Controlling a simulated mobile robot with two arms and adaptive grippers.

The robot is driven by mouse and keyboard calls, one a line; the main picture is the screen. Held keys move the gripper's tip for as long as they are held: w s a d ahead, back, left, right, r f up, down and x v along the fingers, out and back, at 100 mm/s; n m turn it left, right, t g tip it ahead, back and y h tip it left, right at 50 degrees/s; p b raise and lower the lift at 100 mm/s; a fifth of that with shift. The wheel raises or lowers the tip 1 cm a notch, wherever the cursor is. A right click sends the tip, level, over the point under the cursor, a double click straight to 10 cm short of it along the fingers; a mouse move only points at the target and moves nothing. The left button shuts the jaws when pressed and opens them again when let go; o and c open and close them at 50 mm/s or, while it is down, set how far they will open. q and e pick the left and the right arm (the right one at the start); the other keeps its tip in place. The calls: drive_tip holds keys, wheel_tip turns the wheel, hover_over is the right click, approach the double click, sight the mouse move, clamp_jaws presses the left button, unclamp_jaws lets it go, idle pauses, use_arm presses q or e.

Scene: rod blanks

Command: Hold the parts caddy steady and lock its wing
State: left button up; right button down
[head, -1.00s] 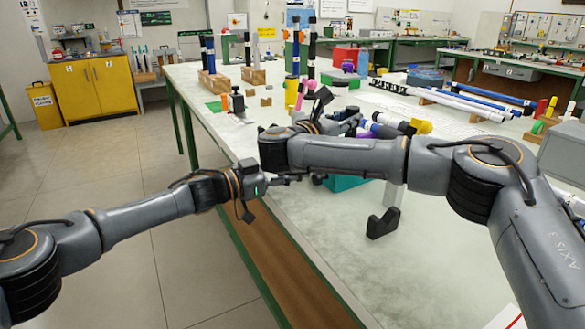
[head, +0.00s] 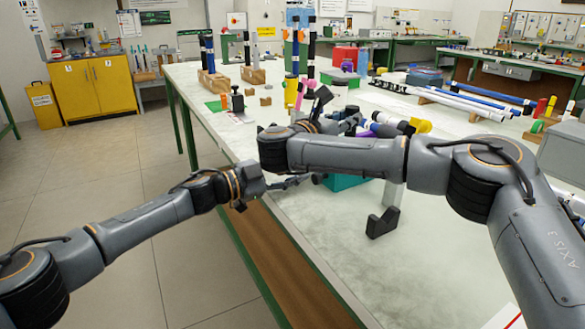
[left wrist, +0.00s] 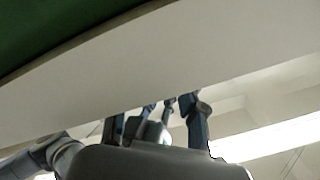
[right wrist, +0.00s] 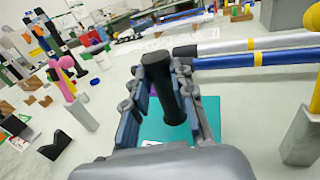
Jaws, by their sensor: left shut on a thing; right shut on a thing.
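The teal parts caddy (head: 347,182) stands near the table's left edge, partly hidden behind my right arm. It also shows below the gripper in the right wrist view (right wrist: 207,112). My right gripper (head: 352,126) is shut on a black upright handle (right wrist: 164,85) above the caddy. My left gripper (head: 304,180) is shut at the caddy's left side, on what looks like a black knob (head: 318,178). In the left wrist view the fingers (left wrist: 158,108) show, but the held part cannot be made out. I cannot tell which part is the wing.
A black angled block (head: 382,223) stands in front of the caddy beside a grey upright block (head: 392,193). Rods lie on supports (head: 470,103) at the back right. Racks with upright rods (head: 253,76) stand farther back. The near tabletop is mostly clear.

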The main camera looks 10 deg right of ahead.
idle(0.3)
use_arm(q)
drive_tip(key=o, duration=1.2)
drive_tip(key=shift+c, duration=0.2)
